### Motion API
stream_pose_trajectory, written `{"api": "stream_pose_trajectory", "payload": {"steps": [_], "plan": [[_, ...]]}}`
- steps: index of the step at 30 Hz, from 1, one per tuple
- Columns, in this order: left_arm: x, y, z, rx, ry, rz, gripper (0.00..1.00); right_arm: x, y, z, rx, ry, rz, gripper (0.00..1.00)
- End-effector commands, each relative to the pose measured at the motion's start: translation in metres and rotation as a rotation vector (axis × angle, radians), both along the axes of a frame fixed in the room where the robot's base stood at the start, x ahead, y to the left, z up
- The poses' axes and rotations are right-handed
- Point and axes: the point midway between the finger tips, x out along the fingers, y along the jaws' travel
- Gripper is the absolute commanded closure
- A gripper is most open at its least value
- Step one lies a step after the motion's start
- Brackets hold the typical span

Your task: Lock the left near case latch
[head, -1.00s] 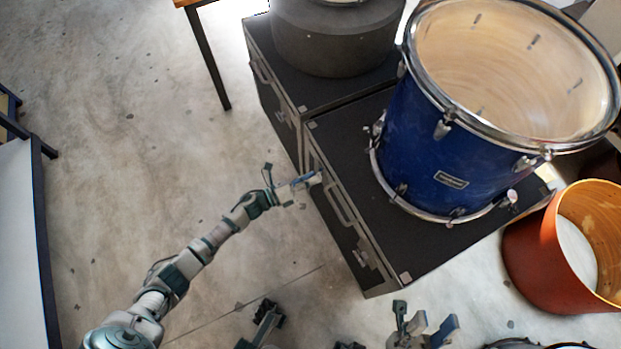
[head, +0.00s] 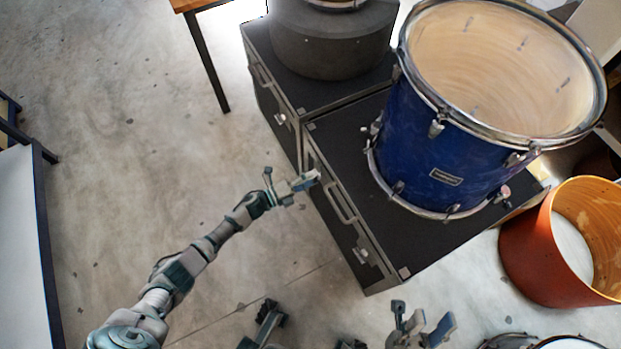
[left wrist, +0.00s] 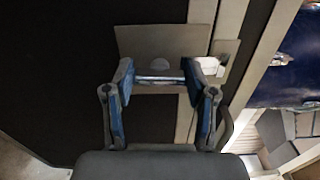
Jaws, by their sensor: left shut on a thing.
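The near black case (head: 395,235) stands on the floor with its long side facing left. My left gripper (head: 303,182) is at the far end of that side. In the left wrist view its two blue fingers (left wrist: 160,88) are shut on the case latch (left wrist: 160,79), with a metal bar between the fingertips. A metal plate (left wrist: 140,42) lies behind it. In the head view the gripper covers this latch, and I cannot tell whether it is locked. My right gripper (head: 424,326) is open and empty at the bottom edge, apart from the case.
A blue drum (head: 440,165) stands on the near case. A second black case (head: 285,95) with a dark round case (head: 330,45) on it adjoins behind. Another latch (head: 364,257) and a handle (head: 340,206) are on the near case's side. An orange drum (head: 530,255) is right.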

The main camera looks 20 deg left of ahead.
Motion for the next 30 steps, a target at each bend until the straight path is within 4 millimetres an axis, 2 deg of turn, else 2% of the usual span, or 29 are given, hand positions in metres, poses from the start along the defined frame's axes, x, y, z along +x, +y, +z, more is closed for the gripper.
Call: {"api": "stream_pose_trajectory", "payload": {"steps": [1,12,13,15,16,26,30], "plan": [[0.002,0.006,-0.001,0.002,0.006,0.013,0.79,0.000,0.000,0.000,0.000,0.000,0.000,0.60],[0.002,0.006,-0.002,0.001,0.008,0.014,0.79,0.000,0.000,0.000,0.000,0.000,0.000,0.60],[0.002,0.006,-0.002,0.001,0.008,0.014,0.39,0.000,0.000,0.000,0.000,0.000,-0.001,0.60],[0.002,0.006,-0.002,0.001,0.007,0.012,0.21,0.000,0.000,0.000,0.000,0.000,-0.001,0.60],[0.002,0.005,-0.002,0.001,0.007,0.011,0.19,0.000,0.000,0.000,0.000,0.000,-0.001,0.60],[-0.001,0.003,-0.001,-0.001,0.005,0.005,0.19,-0.003,-0.001,0.001,-0.001,-0.004,-0.002,0.60],[-0.014,0.014,-0.001,-0.001,0.005,0.005,0.19,-0.003,-0.001,0.002,-0.001,-0.004,-0.002,0.60]]}}
